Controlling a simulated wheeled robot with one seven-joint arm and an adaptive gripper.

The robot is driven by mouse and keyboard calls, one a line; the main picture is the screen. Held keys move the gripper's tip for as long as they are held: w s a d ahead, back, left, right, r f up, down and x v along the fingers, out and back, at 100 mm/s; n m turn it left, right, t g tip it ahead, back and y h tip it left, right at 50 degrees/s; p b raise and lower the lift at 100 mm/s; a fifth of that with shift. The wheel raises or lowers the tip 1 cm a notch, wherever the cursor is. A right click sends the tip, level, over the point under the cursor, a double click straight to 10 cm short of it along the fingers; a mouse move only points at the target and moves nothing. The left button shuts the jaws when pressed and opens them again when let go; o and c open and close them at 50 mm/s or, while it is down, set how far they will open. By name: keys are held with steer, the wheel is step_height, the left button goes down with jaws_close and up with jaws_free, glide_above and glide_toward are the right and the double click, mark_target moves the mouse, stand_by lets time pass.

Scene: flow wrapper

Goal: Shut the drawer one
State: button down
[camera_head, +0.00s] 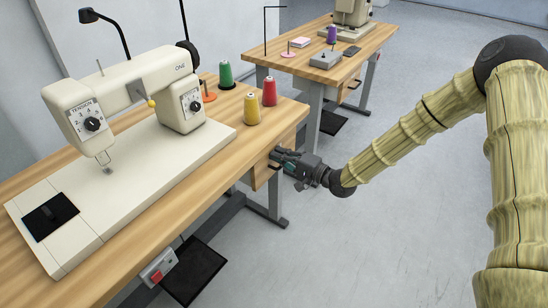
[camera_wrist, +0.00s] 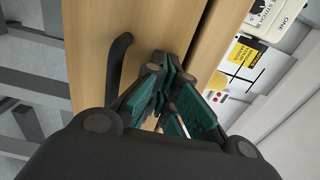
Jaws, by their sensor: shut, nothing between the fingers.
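Drawer one's wooden front (camera_head: 261,178) is under the edge of the table with the sewing machine marked ONE (camera_head: 135,90). In the wrist view the drawer front (camera_wrist: 150,28) fills the upper middle, with a black curved handle (camera_wrist: 118,60) on its left part. My gripper (camera_head: 277,157) is at the drawer front, below the tabletop edge. In the wrist view its green-padded fingers (camera_wrist: 166,88) are shut and empty, to the right of the handle and not around it. I cannot tell whether the fingertips touch the wood, or how far the drawer stands out.
Green (camera_head: 225,75), red (camera_head: 269,92) and yellow (camera_head: 251,109) thread spools stand on the tabletop (camera_head: 285,112) above the drawer. A second table (camera_head: 352,52) with another sewing machine stands behind. A dark pedal (camera_head: 195,270) is below. The floor (camera_head: 385,225) under my arm is clear.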

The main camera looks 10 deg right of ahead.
steer(key=shift+w+a+r, duration=0.1)
steer(key=shift+a+r, duration=0.05)
stand_by(0.3)
steer(key=shift+s+d, duration=0.3)
steer(key=shift+d, duration=0.1)
steer(key=p+v, duration=0.1)
steer(key=v, duration=1.2)
steer(key=s+a+f+n+g+h, duration=0.15)
steer(key=s+f+h, duration=0.25)
steer(key=s+f, duration=0.45)
steer(key=s+a+f+n+g+h, duration=0.1)
steer(key=s+a+f+g+h, duration=0.15)
steer(key=s+f, duration=0.6)
steer(key=s+d+f+n+g+h, duration=0.25)
steer(key=s+f, duration=0.25)
steer(key=s, duration=0.3)
steer(key=s+d+f+n+g+h, duration=0.1)
steer(key=s+f+g+h, duration=0.15)
steer(key=s+f, duration=0.35)
steer(key=s+d+r+n+g+h, duration=0.1)
steer(key=s+d+n+g+h, duration=0.15)
steer(key=s, duration=0.65)
step_height(320, 180, up, 13)
steer(key=p, duration=1.3)
steer(key=shift+d+r+m, duration=0.15)
steer(key=shift+d+m, duration=0.15)
steer(key=shift+m, duration=0.15)
